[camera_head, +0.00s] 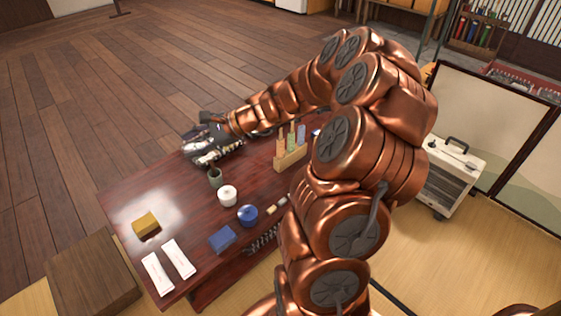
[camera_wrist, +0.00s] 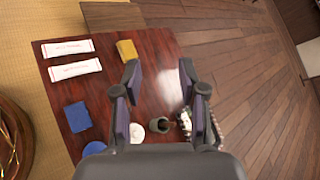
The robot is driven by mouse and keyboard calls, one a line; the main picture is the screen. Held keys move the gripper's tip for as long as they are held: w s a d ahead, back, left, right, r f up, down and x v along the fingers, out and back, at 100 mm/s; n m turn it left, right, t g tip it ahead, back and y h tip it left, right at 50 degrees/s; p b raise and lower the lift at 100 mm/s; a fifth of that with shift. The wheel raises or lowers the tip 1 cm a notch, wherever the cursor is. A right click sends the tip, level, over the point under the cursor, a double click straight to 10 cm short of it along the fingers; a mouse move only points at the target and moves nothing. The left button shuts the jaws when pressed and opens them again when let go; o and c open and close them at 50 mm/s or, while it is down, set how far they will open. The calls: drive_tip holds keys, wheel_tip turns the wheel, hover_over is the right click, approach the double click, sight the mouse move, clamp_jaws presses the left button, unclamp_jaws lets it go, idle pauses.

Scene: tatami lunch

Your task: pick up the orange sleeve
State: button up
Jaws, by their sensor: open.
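Two long white paper sleeves (camera_head: 157,273) (camera_head: 178,258) with small reddish or orange print lie side by side at the table's near left corner. In the wrist view they are at upper left, one (camera_wrist: 68,47) above the other (camera_wrist: 75,69). I see no fully orange sleeve. A mustard-yellow block-like piece (camera_head: 145,223) lies near them and shows in the wrist view (camera_wrist: 126,50) just beyond the left fingertip. My gripper (camera_wrist: 159,68) is open and empty above the table. In the head view it (camera_head: 205,125) is over the far left edge, partly hidden by my arm.
The dark red table (camera_head: 125,190) also holds a blue folded piece (camera_head: 222,239), a blue lidded pot (camera_head: 247,214), a white pot (camera_head: 227,195), a green cup (camera_head: 215,178), a dark patterned bundle (camera_head: 213,153) and a wooden rack (camera_head: 290,158). Bare tabletop surrounds the yellow piece.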

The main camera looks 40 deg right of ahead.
drive_tip(key=w+d+f+m+t+h+b, duration=0.1)
drive_tip(key=d+f+m+t, duration=0.15)
drive_tip(key=d, duration=0.35)
drive_tip(key=w+d+f+m+t+h+b, duration=0.1)
drive_tip(key=d+f+m, duration=0.25)
drive_tip(key=d, duration=0.25)
drive_tip(key=m+t+h+b, duration=0.1)
drive_tip(key=m+h+b, duration=0.2)
drive_tip(key=m+h, duration=0.6)
approach(282, 141)
drive_tip(key=w+d+f+m+y, duration=0.1)
drive_tip(key=w+m+y, duration=0.1)
drive_tip(key=w, duration=0.1)
drive_tip(key=shift+w+d+f+n+b, duration=0.15)
drive_tip(key=shift+w+f+b, duration=0.15)
drive_tip(key=shift+w, duration=0.3)
drive_tip(key=shift+w+d+f+n+b, duration=0.15)
drive_tip(key=shift+w+f+b, duration=0.15)
drive_tip(key=shift+w, duration=0.3)
drive_tip(key=b+x, duration=0.2)
drive_tip(key=x, duration=0.2)
drive_tip(key=shift+a+f, duration=0.1)
drive_tip(key=shift+f, duration=0.1)
drive_tip(key=shift+w, duration=0.5)
drive_tip(key=shift+c, duration=0.2)
drive_tip(key=c, duration=0.5)
